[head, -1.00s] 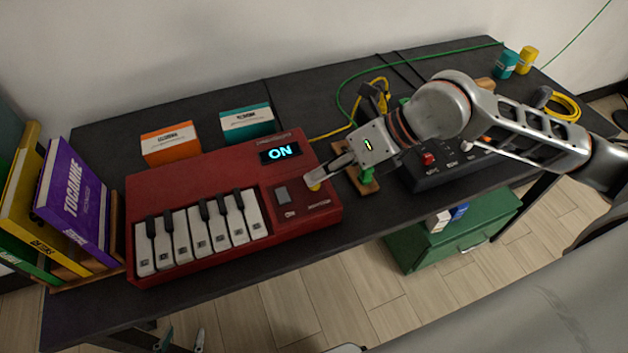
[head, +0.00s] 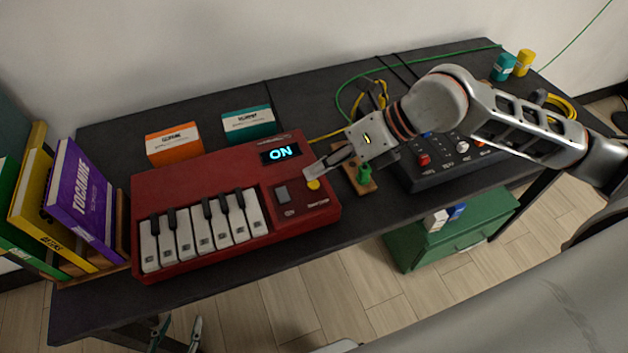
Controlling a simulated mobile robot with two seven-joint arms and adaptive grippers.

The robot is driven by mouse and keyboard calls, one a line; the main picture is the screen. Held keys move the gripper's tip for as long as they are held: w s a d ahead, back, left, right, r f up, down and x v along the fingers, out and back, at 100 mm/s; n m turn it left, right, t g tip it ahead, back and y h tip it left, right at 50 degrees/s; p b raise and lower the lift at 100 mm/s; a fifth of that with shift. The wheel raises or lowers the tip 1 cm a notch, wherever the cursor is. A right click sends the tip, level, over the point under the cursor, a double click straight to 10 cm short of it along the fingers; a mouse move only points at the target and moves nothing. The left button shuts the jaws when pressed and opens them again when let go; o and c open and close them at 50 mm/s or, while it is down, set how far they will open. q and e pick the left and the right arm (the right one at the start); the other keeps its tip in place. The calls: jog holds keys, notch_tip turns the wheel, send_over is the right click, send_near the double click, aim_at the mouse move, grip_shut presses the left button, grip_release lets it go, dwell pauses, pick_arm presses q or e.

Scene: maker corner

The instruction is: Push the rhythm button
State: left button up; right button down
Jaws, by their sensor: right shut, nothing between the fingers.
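The red keyboard (head: 200,192) lies on the dark table with its display (head: 281,153) reading "ON". The button's label is too small to read surely. My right gripper (head: 311,174) is shut and empty. Its fingertips are just behind the yellow button in the picture, very close to it; I cannot tell whether they touch it. The tips of my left gripper (head: 177,336) show apart at the bottom edge, below the table's front edge.
A green part on a wooden base (head: 364,174) stands right of the keyboard, under my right gripper. A dark control box (head: 430,178) is further right. Orange (head: 173,143) and teal (head: 248,124) boxes stand behind the keyboard; books (head: 80,205) stand at left.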

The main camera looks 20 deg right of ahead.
aim_at(317, 184)
notch_tip(317, 184, up, 5)
jog(key=p, duration=0.2)
jog(key=shift+p, duration=0.4)
pick_arm(q)
jog(key=shift+t, duration=0.4)
jog(key=r, duration=0.1)
jog(key=w+r, duration=0.1)
jog(key=r, duration=0.1)
jog(key=w+r, duration=0.1)
jog(key=r, duration=0.1)
jog(key=shift+r, duration=0.2)
jog(key=shift+w+r, duration=0.1)
